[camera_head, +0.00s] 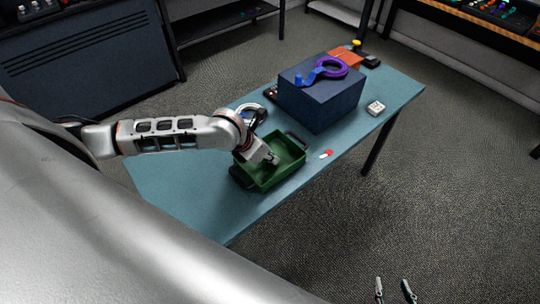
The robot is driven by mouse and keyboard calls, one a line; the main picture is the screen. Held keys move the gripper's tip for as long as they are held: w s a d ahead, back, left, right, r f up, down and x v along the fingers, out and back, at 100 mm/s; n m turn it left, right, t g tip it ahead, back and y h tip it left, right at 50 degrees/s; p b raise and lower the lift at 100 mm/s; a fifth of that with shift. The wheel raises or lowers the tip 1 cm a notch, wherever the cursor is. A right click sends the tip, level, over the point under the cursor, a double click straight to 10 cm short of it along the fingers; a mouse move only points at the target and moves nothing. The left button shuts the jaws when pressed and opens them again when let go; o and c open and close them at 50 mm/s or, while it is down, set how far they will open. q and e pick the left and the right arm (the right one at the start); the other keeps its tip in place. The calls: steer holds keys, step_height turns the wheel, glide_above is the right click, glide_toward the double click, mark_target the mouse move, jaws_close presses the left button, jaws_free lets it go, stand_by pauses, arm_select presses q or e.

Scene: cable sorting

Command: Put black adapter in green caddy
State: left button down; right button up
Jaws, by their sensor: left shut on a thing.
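The green caddy (292,164) stands on the blue-green table, with dark handles at its ends. My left gripper (271,158) reaches down over the inside of the caddy. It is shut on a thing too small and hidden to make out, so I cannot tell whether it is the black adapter. A small black object (372,61) lies at the far end of the table; I cannot tell whether that is the adapter. My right gripper (394,291) shows only its two fingertips at the bottom edge, spread apart and empty, over the floor.
A dark blue box (322,100) stands behind the caddy with a purple-blue ring-shaped thing (325,71) on top. An orange box (345,60) is behind it. A white block (375,108) and a red-and-white piece (326,154) lie near the right edge. The table's near end is clear.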

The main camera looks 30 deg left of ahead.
arm_select(q)
steer(key=c, duration=2.2)
jaws_free()
steer(key=shift+f, duration=0.1)
steer(key=shift+c, duration=0.2)
steer(key=shift+o, duration=1.3)
steer(key=shift+s+r, duration=0.1)
steer(key=shift+r, duration=0.3)
steer(key=p+v, duration=0.1)
steer(key=v, duration=1)
steer(key=shift+s+r+p, duration=0.2)
steer(key=shift+p, duration=0.15)
steer(key=shift+f, duration=0.1)
